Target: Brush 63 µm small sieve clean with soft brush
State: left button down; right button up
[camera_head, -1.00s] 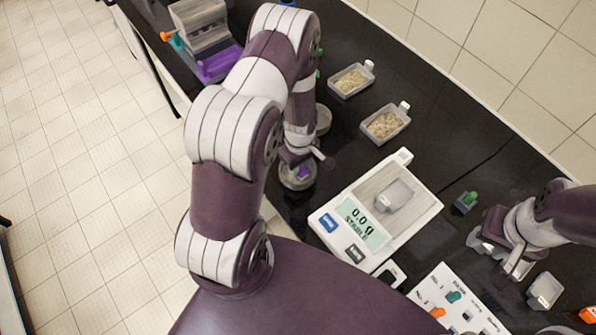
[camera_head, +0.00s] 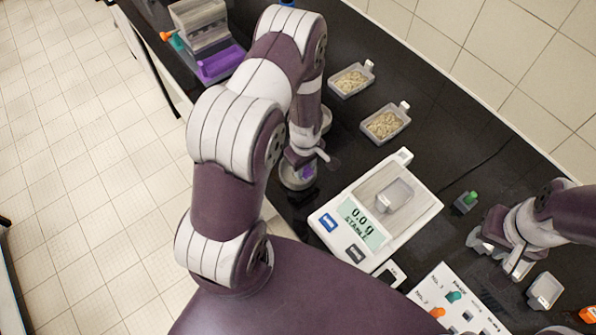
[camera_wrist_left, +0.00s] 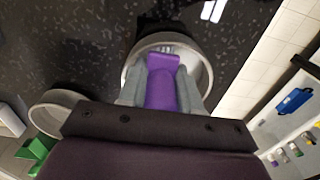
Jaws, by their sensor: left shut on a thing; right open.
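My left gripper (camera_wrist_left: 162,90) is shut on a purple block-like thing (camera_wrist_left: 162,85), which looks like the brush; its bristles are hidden. It is held over a round, light grey-rimmed sieve (camera_wrist_left: 203,78), inside the rim as seen from the wrist. In the head view the sieve (camera_head: 288,182) lies on the dark bench below my left gripper (camera_head: 303,170). I cannot read its mesh size or tell whether the brush touches the mesh. My right gripper (camera_head: 497,252) is open and empty over the bench at the right.
Another round sieve (camera_head: 326,118) stands behind my left arm. Two trays of grains (camera_head: 351,80) (camera_head: 385,124) lie at the back. A control panel (camera_head: 455,305) is at the front right.

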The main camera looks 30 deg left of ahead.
pick_arm(q)
notch_tip(320, 180, up, 9)
jog(key=p, duration=0.7)
jog(key=shift+r, duration=0.1)
dwell(0.4)
